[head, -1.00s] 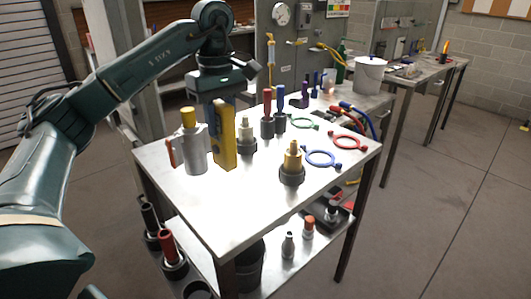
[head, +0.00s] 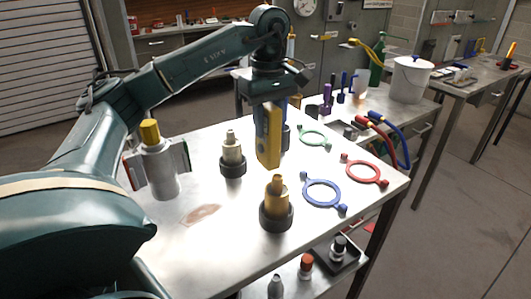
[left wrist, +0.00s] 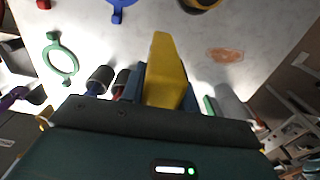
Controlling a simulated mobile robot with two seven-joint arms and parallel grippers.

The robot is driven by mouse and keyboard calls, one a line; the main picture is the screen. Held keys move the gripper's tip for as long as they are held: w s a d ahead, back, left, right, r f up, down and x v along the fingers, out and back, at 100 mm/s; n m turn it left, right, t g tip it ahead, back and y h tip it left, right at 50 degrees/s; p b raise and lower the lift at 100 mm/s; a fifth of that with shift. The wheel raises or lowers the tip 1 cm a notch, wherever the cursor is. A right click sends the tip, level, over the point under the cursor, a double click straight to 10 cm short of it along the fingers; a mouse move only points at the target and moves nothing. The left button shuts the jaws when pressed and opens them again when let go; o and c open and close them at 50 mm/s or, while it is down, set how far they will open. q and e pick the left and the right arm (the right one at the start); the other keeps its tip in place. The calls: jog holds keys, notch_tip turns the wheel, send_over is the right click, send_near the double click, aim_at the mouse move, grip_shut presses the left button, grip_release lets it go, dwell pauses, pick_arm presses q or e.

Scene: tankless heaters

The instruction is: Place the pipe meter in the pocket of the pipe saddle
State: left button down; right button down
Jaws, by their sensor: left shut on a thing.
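The yellow pipe meter (head: 269,135) is upright in my left gripper (head: 270,106), which is shut on it above the table. It also shows between the fingers in the left wrist view (left wrist: 165,72). In the head view it hangs behind and above the brass fitting. A grey upright cylinder (head: 162,174) with a yellow top and side plates edged red and green stands at the table's left; it looks like the pipe saddle, but I cannot make out its pocket. My right gripper is not in view.
On the steel table (head: 235,262) stand a brass fitting (head: 277,206) and a pale fitting (head: 232,153) in dark bases. Blue (head: 322,194), red (head: 363,172) and green (head: 314,138) rings lie to the right. A brownish patch (head: 201,214) marks clear tabletop.

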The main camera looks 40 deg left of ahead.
aim_at(268, 148)
pick_arm(q)
notch_tip(268, 148, down, 6)
jog(key=shift+f, duration=0.25)
jog(key=shift+f, duration=0.1)
jog(key=c, duration=1.5)
grip_release()
jog(key=shift+f, duration=0.1)
jog(key=o, duration=0.5)
jog(key=shift+c, duration=0.2)
